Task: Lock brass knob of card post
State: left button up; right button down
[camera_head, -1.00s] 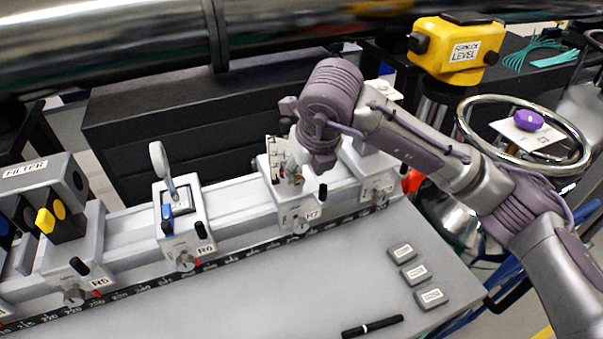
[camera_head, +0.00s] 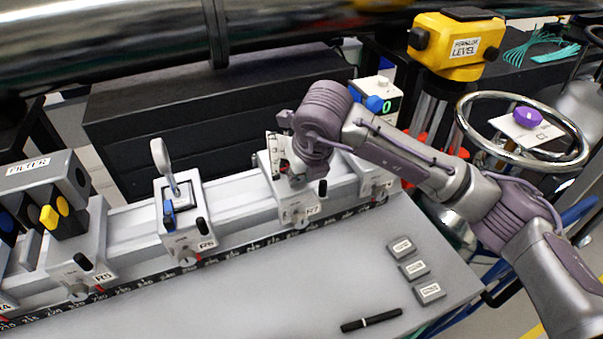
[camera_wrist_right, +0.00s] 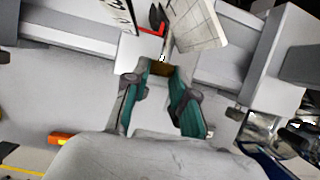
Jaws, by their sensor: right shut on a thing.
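The card post stands on the carrier marked R7 (camera_head: 312,210) on the rail. Its pale card (camera_head: 273,155) shows just left of my right gripper (camera_head: 297,178), which hides most of the post in the head view. In the right wrist view the gridded card (camera_wrist_right: 200,24) is tilted above my fingers. A small brass-brown knob (camera_wrist_right: 160,68) sits between the two teal-padded fingertips of my right gripper (camera_wrist_right: 162,76), which is shut on it. Most of the knob is hidden by the fingertips. My left gripper is not in view.
Carriers R6 (camera_head: 184,225) and R5 (camera_head: 75,258) stand left along the rail. Small grey labelled blocks (camera_head: 414,268) and a black pen (camera_head: 371,320) lie on the otherwise clear bench front.

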jog(key=shift+w+d+f+m+y+b, duration=0.15)
jog(key=shift+y+b, duration=0.25)
jog(key=shift+b, duration=0.45)
jog(key=shift+d+f+m+y+b, duration=0.15)
jog(key=shift+y+b, duration=0.25)
jog(key=shift+b, duration=0.45)
jog(key=shift+r+g+y+b, duration=0.2)
jog(key=shift+g+y+b, duration=0.2)
jog(key=shift+y, duration=0.1)
jog(key=shift+r, duration=0.15)
jog(key=shift+a, duration=0.1)
jog(key=c, duration=0.9)
grip_release()
jog(key=shift+c, duration=0.2)
jog(key=v, duration=1.2)
